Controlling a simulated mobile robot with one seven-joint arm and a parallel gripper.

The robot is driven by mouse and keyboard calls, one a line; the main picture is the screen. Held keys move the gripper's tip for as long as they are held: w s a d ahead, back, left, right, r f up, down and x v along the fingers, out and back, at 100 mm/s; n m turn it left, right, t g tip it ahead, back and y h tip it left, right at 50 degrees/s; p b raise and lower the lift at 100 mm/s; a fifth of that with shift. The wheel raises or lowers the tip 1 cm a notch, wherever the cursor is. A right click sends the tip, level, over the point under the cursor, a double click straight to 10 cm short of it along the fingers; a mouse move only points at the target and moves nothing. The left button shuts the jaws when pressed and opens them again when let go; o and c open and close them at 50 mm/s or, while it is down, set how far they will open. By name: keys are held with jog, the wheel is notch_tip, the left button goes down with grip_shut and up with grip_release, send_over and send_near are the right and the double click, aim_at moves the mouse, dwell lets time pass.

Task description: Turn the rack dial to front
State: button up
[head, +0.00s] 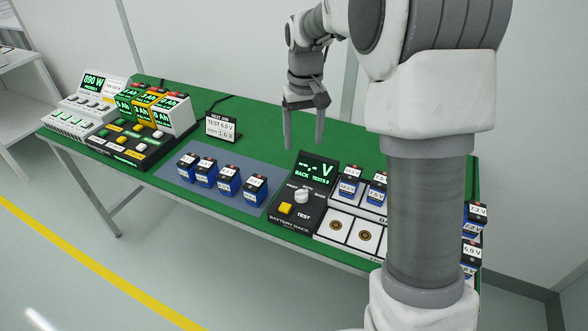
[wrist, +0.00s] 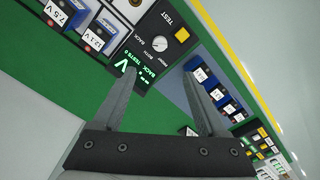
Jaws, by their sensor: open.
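The rack dial is a pale round knob (head: 303,196) on the black battery rack panel (head: 285,219), beside a yellow TEST button (head: 285,208). The rack's display (head: 317,170) shows green text reading BACK and TESTS 0. In the wrist view the dial (wrist: 160,43) lies beyond my fingertips, with small labels around it; its pointer is too small to read. My gripper (head: 303,143) is open and empty, pointing down above and behind the rack display. In the wrist view its fingers (wrist: 160,75) are apart, touching nothing I can see.
Several blue batteries (head: 228,181) stand on a grey-blue mat left of the rack. More batteries (head: 349,187) sit in the rack to the right, partly behind my arm. A test job sign (head: 222,128) stands behind the mat. Green table surface (head: 265,130) is clear around my gripper.

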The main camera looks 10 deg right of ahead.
aim_at(302, 191)
jog(key=f+b, duration=0.2)
jog(key=f, duration=1.6)
jog(key=shift+w, duration=0.2)
grip_shut()
